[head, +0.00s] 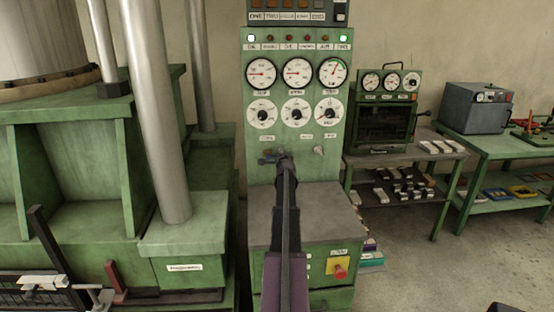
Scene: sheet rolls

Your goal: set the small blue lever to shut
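A small blue lever (266,160) sits low on the front of the green control panel (253,120), below the lower row of dials. It looks roughly level, but it is small and partly covered, so I cannot tell its setting. My gripper (284,158) is at the lever's right end, seen from behind along my dark arm. Whether it touches the lever cannot be told. Its fingers are too small and overlapped to show if they are open or shut.
A pale knob (319,150) is on the panel to the right. A grey ledge (328,205) juts out below, with a red knob (341,271) on the cabinet under it. A thick metal column (160,110) and green machine stand left. Open floor lies right.

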